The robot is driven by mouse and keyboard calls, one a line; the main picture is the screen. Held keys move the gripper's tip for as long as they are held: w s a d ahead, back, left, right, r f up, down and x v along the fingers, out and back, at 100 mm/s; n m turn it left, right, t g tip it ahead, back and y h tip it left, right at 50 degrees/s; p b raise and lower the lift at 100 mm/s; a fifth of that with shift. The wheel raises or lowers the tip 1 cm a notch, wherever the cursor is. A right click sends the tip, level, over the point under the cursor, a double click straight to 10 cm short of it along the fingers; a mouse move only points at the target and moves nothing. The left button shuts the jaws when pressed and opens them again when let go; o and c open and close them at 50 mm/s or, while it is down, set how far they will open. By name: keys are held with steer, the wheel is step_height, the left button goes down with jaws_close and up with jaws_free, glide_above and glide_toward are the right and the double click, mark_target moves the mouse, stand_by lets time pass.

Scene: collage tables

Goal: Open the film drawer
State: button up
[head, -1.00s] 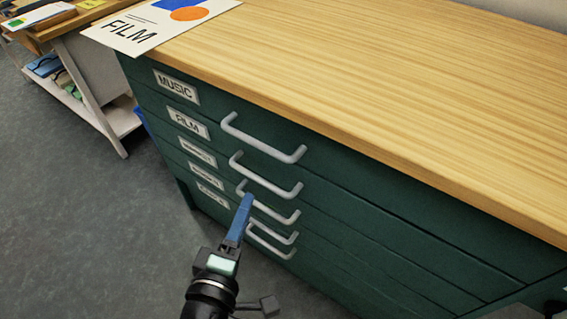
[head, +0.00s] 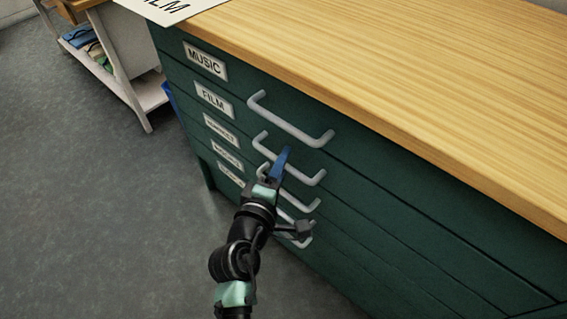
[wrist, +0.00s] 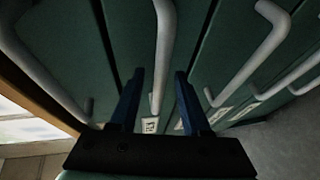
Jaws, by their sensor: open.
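The film drawer (head: 350,207) is the second from the top in a dark green cabinet and looks shut. Its white label (head: 213,99) reads FILM. Its pale grey bar handle (head: 307,180) is partly hidden behind my gripper in the head view. My gripper (head: 284,154) is at this handle with blue fingers pointing towards the cabinet. In the wrist view my gripper (wrist: 159,72) is open, and the film handle (wrist: 164,40) runs between the two fingers. I cannot tell whether a finger touches it.
The music drawer handle (head: 290,122) is just above, and other drawer handles (head: 300,204) are close below. The wooden top (head: 400,70) overhangs the drawers. A low white shelf unit (head: 130,85) stands at the back left. The grey floor (head: 90,200) left of the cabinet is clear.

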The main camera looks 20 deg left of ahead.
steer(key=shift+w, duration=0.4)
jaws_close()
stand_by(1.2)
